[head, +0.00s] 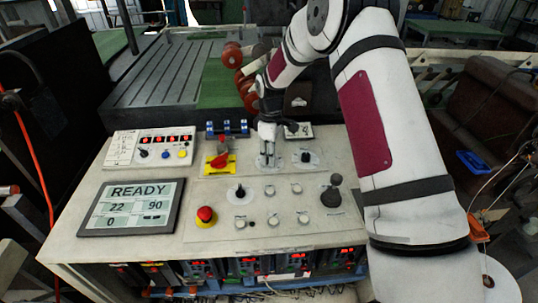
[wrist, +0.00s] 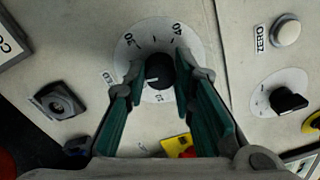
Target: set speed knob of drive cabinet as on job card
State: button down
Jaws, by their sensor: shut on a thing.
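The cabinet's pale sloped panel (head: 250,185) carries knobs, buttons and a screen. My gripper (head: 267,160) points down at a dial in the panel's upper middle. In the wrist view, my gripper (wrist: 162,82) is shut on a black knob (wrist: 158,68), with one green-padded finger on each side. The knob stands on a round white dial plate (wrist: 141,40) with numbers, one reading 40. The knob's pointer is not clear.
A black knob on a white dial (head: 306,157) is close right of my gripper. A red switch on yellow (head: 219,160) is close left. A red stop button (head: 206,214), a dark lever (head: 332,195) and a screen reading READY (head: 131,207) are nearer.

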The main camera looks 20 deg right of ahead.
jog(key=m+b, duration=0.2)
jog(key=m, duration=0.3)
jog(key=shift+m, duration=0.3)
jog(key=m+b, duration=0.1)
jog(key=m, duration=0.4)
jog(key=shift+m, duration=0.4)
jog(key=c, duration=1.3)
grip_release()
jog(key=shift+c, duration=0.2)
notch_tip(320, 180, up, 12)
jog(key=shift+d, duration=0.25)
